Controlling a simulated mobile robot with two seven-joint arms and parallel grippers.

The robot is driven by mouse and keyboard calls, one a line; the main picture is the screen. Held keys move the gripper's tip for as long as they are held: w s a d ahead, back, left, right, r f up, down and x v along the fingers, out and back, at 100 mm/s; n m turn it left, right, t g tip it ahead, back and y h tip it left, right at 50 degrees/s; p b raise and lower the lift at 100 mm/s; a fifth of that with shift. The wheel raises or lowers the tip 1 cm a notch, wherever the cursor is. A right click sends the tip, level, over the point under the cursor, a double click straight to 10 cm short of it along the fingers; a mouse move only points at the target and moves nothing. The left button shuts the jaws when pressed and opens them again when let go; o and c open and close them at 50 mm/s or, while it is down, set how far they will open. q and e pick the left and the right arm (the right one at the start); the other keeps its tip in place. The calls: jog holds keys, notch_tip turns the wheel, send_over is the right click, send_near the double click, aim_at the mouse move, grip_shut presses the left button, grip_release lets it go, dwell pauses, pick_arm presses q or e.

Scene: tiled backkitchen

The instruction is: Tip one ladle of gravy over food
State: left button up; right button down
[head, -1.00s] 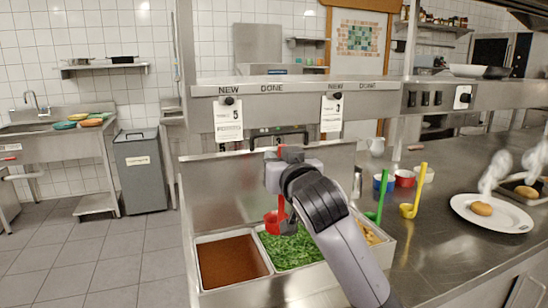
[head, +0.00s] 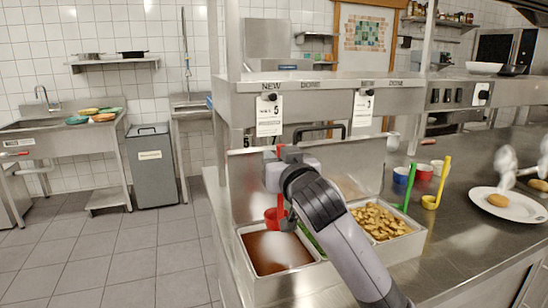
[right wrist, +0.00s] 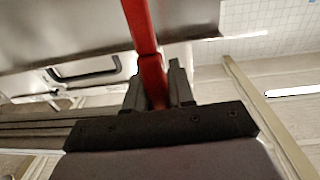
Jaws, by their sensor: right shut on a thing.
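My right gripper (head: 287,158) is shut on the upright handle of a red ladle; the handle (right wrist: 148,45) passes between the fingers in the right wrist view. The ladle's bowl (head: 271,217) hangs at the far side of the brown gravy pan (head: 275,250). I cannot see into the bowl, so whether it holds gravy is unclear. A brown patty (head: 497,200) lies on a white plate (head: 523,212) on the counter at the far right, with pale steam above it. My left gripper is out of view.
A pan of green food (head: 312,242), mostly hidden by my arm, and a pan of yellow-brown pieces (head: 375,220) adjoin the gravy. Green (head: 408,188) and yellow (head: 442,182) ladles stand near small cups. A steel shelf (head: 330,97) with tickets runs above. Counter before the plate is clear.

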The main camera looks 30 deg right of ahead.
aim_at(280, 211)
notch_tip(280, 211, down, 11)
jog(key=b, duration=0.7)
jog(key=shift+b, duration=0.35)
jog(key=shift+a, duration=0.1)
dwell(0.4)
notch_tip(280, 211, up, 10)
jog(key=p, duration=0.7)
jog(key=shift+p, duration=0.35)
dwell(0.5)
